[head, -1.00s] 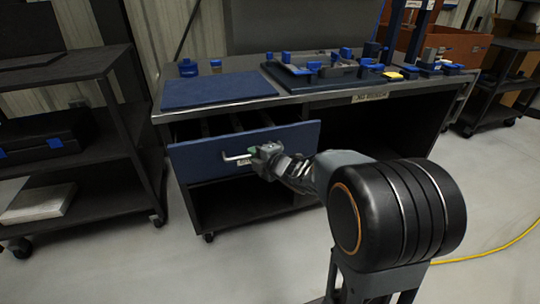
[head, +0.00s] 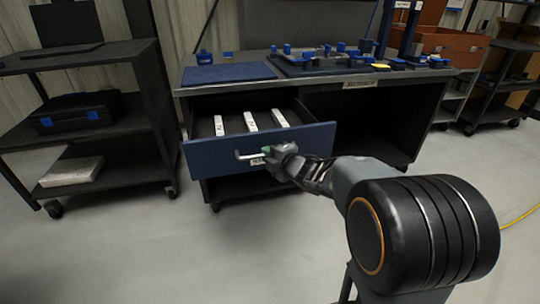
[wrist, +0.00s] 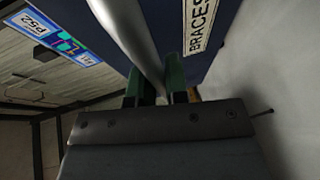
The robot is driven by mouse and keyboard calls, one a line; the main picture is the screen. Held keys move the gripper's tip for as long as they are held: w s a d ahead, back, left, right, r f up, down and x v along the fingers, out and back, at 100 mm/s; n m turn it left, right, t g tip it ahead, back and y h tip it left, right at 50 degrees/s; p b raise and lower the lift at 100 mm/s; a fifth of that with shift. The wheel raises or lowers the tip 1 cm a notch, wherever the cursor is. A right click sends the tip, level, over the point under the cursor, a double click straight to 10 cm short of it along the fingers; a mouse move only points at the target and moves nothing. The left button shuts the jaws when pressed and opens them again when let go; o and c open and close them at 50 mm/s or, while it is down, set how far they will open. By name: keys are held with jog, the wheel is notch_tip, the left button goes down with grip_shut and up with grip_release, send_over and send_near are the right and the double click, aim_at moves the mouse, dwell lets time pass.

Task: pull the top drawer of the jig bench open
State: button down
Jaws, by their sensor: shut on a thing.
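The jig bench (head: 250,68) stands ahead, with its blue-fronted top drawer (head: 225,162) pulled well out. White labelled strips (head: 250,121) show inside the drawer. The drawer's bar handle (head: 248,155) is on the front face. My gripper (head: 275,155) is at the right part of this handle. In the wrist view my gripper's green-padded fingers (wrist: 160,85) are shut on the grey handle bar (wrist: 130,35). A label reading "BRACES" (wrist: 198,25) is beside the bar on the drawer front.
A blue mat (head: 228,73) and several blue-and-grey fixtures (head: 330,58) lie on the bench top. A dark shelf cart (head: 95,60) with a black case (head: 75,112) stands at the left. Grey floor (head: 130,250) in front is clear.

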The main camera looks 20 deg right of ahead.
jog(key=shift+s, duration=0.4)
jog(key=c, duration=1.1)
grip_release()
jog(key=shift+p+v, duration=1.45)
jog(key=shift+v, duration=5.45)
